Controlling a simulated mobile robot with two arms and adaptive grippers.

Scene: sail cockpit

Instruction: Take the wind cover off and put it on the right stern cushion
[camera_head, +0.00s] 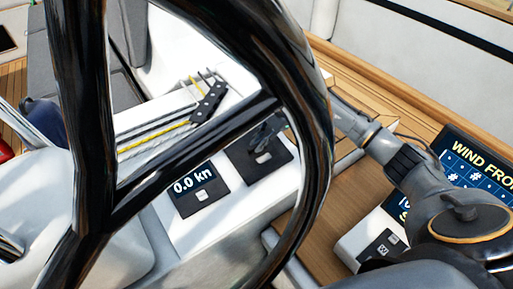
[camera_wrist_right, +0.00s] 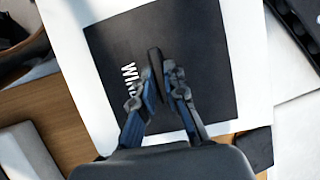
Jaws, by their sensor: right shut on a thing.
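The wind cover (camera_head: 243,163) is a dark square on the white instrument panel, beside the speed display. In the right wrist view the cover (camera_wrist_right: 210,60) shows dark with white letters starting "WIN", partly hidden by my fingers. My right gripper (camera_head: 268,133) reaches in from the right behind the wheel rim. In the wrist view the right gripper (camera_wrist_right: 160,82) is shut on the cover's raised dark tab (camera_wrist_right: 155,58). The cover looks flat on the panel; I cannot tell whether it is lifted. My left gripper is out of view. I cannot identify the right stern cushion.
A large black steering wheel (camera_head: 318,130) crosses the foreground in front of my right arm. The speed display (camera_head: 192,187) reads 0.0 kn. Several ropes and dark clutches (camera_head: 208,101) lie behind. Grey cushions (camera_head: 90,50) are at upper left. A blue wind screen (camera_head: 475,165) stands at right.

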